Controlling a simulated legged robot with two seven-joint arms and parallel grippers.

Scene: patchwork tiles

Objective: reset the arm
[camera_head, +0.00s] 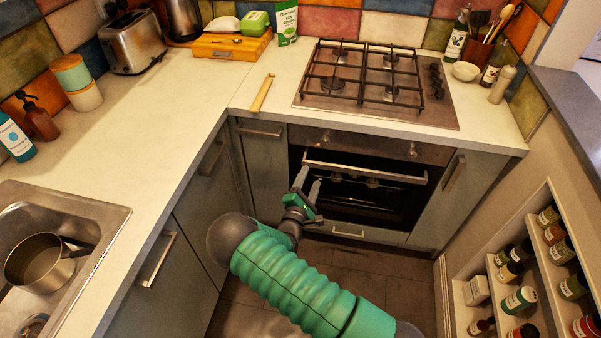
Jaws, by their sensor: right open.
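My right arm (285,280), green and ribbed, comes in from the bottom right in the head view. My right gripper (308,184) is open and empty, its two fingers pointing up toward the oven front (345,210). In the picture it overlaps the left side of the oven, below the oven handle (365,172). I cannot tell whether the fingertips touch the oven. My left gripper does not show.
A white counter (190,110) runs along the left and back. A gas hob (375,80) sits above the oven. A sink (90,215) with a pot (40,262) is at the left. Spice shelves (490,275) stand at the right. Dark floor (380,270) is clear below.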

